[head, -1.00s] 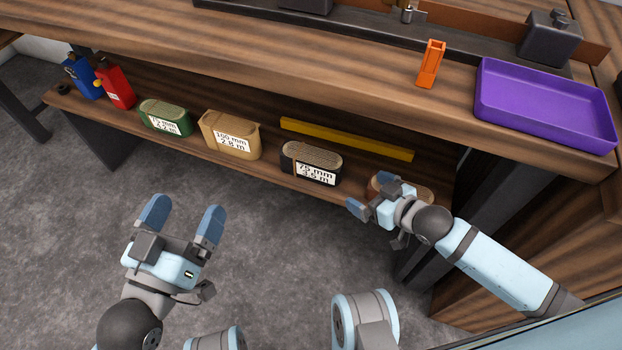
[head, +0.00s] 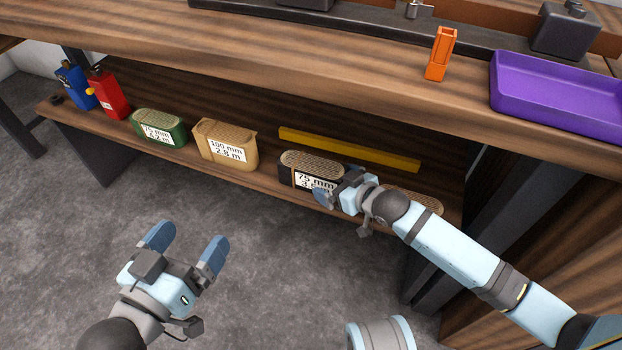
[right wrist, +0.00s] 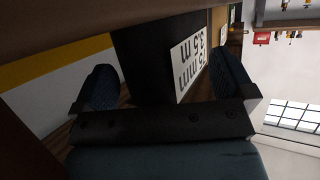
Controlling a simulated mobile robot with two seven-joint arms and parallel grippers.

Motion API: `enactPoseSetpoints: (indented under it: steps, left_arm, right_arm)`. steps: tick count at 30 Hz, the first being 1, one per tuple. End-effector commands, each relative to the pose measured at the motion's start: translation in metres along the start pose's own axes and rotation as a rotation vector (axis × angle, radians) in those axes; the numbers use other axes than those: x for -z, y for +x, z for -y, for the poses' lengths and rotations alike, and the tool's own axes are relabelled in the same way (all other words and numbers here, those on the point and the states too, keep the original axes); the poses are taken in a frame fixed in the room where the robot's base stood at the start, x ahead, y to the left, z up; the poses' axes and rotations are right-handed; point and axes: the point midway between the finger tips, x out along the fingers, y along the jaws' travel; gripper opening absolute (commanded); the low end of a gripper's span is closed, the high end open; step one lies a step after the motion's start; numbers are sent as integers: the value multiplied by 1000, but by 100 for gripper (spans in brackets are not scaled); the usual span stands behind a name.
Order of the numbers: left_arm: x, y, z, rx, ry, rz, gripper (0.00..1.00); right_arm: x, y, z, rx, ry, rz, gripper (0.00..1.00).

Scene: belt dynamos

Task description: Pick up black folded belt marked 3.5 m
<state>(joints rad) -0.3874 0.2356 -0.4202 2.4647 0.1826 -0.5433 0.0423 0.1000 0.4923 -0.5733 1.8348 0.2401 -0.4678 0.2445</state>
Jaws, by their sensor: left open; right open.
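The black folded belt (head: 297,178) lies on the lower shelf, its label reading 75 mm and 3.5 m, partly covered by my right gripper. My right gripper (head: 335,190) is open at the belt's right end. In the right wrist view the black belt (right wrist: 143,60) and its white label lie between the two blue fingers of my right gripper (right wrist: 160,85). I cannot tell whether the fingers touch it. My left gripper (head: 187,245) is open and empty, over the floor in front of the shelf.
On the lower shelf (head: 270,189) stand a tan belt (head: 240,150), a green belt (head: 170,135), a red bottle (head: 110,95) and a blue bottle (head: 75,88). A yellow bar (head: 350,150) lies behind the black belt. Another belt (head: 420,202) is partly hidden behind my right arm. A purple tray (head: 560,100) and orange holder (head: 441,55) are above.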

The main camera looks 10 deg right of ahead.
Motion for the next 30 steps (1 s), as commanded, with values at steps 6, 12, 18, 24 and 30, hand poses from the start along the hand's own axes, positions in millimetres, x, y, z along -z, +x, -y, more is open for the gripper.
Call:
enactPoseSetpoints:
  steps: [6, 12, 18, 24, 30]
  left_arm:
    - [3, 2, 5, 2, 53, -30, 96]
    - [4, 2, 4, 2, 53, -30, 96]
    - [4, 2, 4, 1, 53, -30, 96]
    - [4, 2, 4, 1, 52, -31, 96]
    - [4, 2, 4, 1, 52, -31, 96]
  right_arm:
    - [0, 15, 1, 1, -1, 1, 100]
    - [0, 14, 1, 1, 0, 1, 93]
    - [0, 14, 1, 1, 0, 1, 47]
    - [0, 14, 1, 1, 0, 1, 18]
    - [3, 14, 1, 1, 0, -5, 18]
